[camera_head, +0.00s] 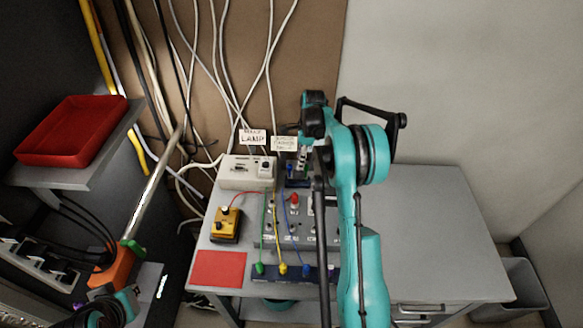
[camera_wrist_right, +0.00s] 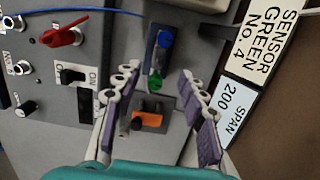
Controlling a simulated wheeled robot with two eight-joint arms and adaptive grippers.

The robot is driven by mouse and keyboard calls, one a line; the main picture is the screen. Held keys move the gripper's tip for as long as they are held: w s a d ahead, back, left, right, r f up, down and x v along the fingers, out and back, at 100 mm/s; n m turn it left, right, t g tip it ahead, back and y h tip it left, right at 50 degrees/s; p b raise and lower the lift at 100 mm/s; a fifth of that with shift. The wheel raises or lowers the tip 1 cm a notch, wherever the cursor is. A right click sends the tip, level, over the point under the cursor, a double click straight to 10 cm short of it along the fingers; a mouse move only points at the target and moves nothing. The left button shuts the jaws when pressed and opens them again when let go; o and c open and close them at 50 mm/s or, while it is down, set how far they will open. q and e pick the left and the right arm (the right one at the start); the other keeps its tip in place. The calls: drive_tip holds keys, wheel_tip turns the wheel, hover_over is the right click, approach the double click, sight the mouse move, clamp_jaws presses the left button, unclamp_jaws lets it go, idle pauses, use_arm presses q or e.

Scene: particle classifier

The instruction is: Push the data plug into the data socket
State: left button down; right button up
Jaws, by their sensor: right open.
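My right gripper (camera_head: 302,160) is over the back of the grey bench, and its fingers are apart and empty in the wrist view (camera_wrist_right: 160,76). An orange piece with a dark body (camera_wrist_right: 147,119) lies between the spread fingers, apart from both pads. A blue and green part (camera_wrist_right: 158,60) stands just beyond the fingertips. I cannot tell which of these, if any, is the data plug. A pale box (camera_head: 247,172) left of the gripper carries a small connector-like fitting (camera_head: 239,168), possibly the data socket.
A grey control panel (camera_head: 271,241) with knobs, switches and coloured leads is in front of the gripper. A yellow device (camera_head: 227,224) and a red sheet (camera_head: 219,268) are at the bench's left. Label cards (camera_head: 284,143) stand behind. The bench's right side (camera_head: 440,230) is clear.

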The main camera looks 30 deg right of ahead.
sight(298, 171)
drive_tip(key=shift+f, duration=0.2)
wheel_tip(298, 171, down, 2)
drive_tip(key=shift+w+a+f+b, duration=0.1)
drive_tip(key=shift+w+a+b, duration=0.05)
drive_tip(key=shift+b, duration=0.2)
drive_tip(key=f, duration=0.1)
drive_tip(key=f+b, duration=0.1)
drive_tip(key=f, duration=0.1)
drive_tip(key=f+b, duration=0.1)
drive_tip(key=f, duration=0.1)
drive_tip(key=shift+w+a+f, duration=0.15)
drive_tip(key=shift+a, duration=0.2)
drive_tip(key=shift+c, duration=0.3)
clamp_jaws()
